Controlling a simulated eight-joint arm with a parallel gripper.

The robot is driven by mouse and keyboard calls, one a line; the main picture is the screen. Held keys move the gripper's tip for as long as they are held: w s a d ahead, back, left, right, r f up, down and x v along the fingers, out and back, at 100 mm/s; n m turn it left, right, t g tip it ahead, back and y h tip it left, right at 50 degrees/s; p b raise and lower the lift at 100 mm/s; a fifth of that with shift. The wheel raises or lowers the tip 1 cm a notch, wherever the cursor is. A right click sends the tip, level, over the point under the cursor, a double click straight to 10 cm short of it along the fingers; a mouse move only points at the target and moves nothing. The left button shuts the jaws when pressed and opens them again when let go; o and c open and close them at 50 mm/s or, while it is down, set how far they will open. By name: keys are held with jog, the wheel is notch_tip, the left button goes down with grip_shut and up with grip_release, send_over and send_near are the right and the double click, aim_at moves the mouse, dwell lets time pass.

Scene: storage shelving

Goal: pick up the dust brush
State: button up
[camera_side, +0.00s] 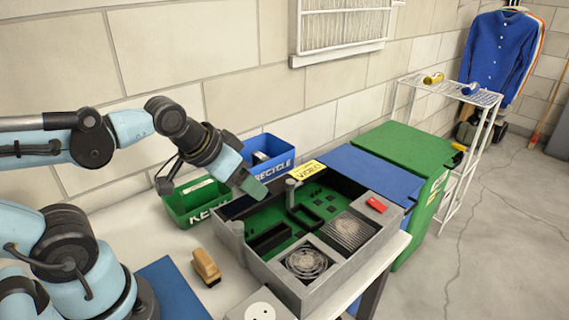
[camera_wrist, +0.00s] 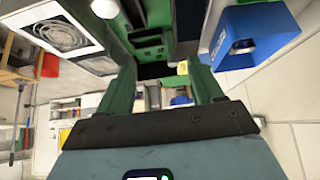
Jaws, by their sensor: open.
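The dust brush (camera_side: 206,266), a small tan block-shaped brush, lies on the light table in front of the grey open case. I do not make it out in the wrist view. My gripper (camera_side: 253,188) is above the back left part of the case, up and to the right of the brush and well apart from it. In the wrist view my gripper (camera_wrist: 163,88) shows two green fingers spread apart, with nothing held between them.
The grey case (camera_side: 265,272) with green boards and fans fills the table's middle. A green bin (camera_side: 190,212) and a blue recycle bin (camera_side: 277,168) stand behind it. A blue mat (camera_side: 172,287) and a white faced object (camera_side: 262,307) lie near the brush.

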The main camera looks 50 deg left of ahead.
notch_tip(320, 180, up, 5)
jog(key=m+g, duration=0.7)
jog(key=m, duration=1.1)
send_over(204, 257)
jog(key=shift+s+a+f, duration=0.15)
jog(key=shift+f, duration=3.2)
jog(key=shift+s+a+f, duration=0.1)
jog(key=shift+f, duration=3.2)
jog(key=shift+f, duration=0.1)
jog(key=shift+w+d+f, duration=0.1)
jog(key=shift+w+f, duration=0.05)
jog(key=shift+f, duration=0.6)
jog(key=shift+w+d+f, duration=0.1)
jog(key=shift+f, duration=1.65)
